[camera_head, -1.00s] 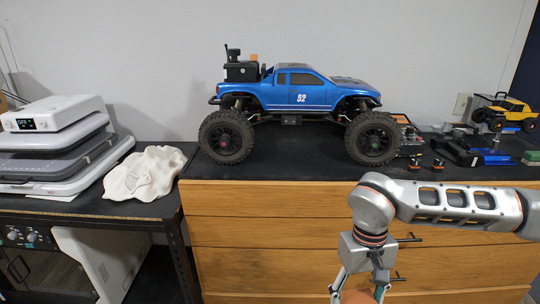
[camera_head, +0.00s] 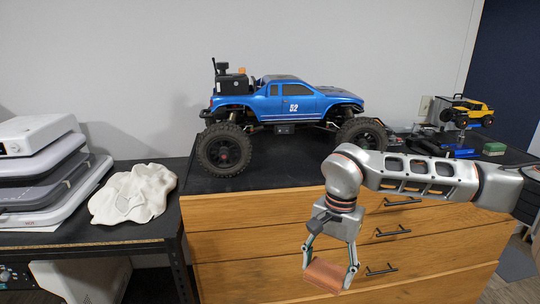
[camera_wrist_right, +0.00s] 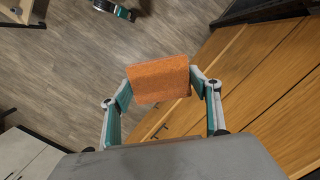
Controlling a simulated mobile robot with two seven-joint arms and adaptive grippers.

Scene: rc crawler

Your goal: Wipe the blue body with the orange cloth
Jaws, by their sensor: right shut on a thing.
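The blue body (camera_head: 285,98) is the shell of a big-wheeled crawler with a white 52 on its side. It stands upright on the black top of the wooden drawer cabinet. My right gripper (camera_head: 330,276) points down in front of the drawers, below and to the right of the crawler. It is shut on the orange cloth (camera_head: 325,275), a small folded block clear of the body. The right wrist view shows the cloth (camera_wrist_right: 159,79) between both fingers, above the floor. My left gripper is not in view.
A crumpled white cloth (camera_head: 135,194) and a stack of pale devices (camera_head: 40,165) lie on the left table. A yellow toy truck (camera_head: 468,112) and small tools stand at the back right. The cabinet (camera_head: 235,230) has protruding dark handles near my right gripper.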

